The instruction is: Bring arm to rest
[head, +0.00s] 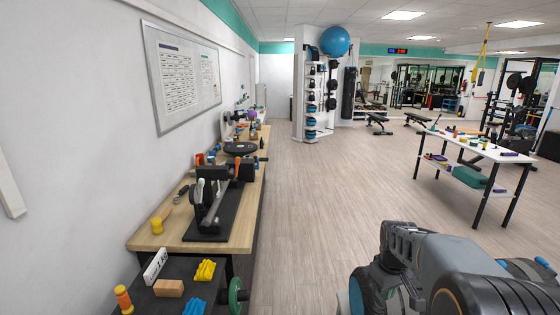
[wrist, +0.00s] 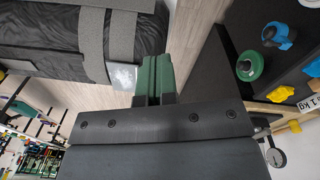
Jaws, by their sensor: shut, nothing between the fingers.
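My gripper (wrist: 157,76) shows in the wrist view, its two green-faced fingers pressed together with nothing between them. It points toward the pale wood floor beside the edge of a dark table. It touches nothing that I can see. In the head view my arm fills the lower right corner, folded near my body. My gripper's fingertips cannot be made out there.
The dark table (head: 177,291) at the lower left holds a yellow object (head: 205,270), a brown block (head: 168,288) and a sign (head: 155,265). A wooden bench (head: 152,238) runs along the left wall. A white table (head: 470,143) stands right. The floor (head: 310,200) between is clear.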

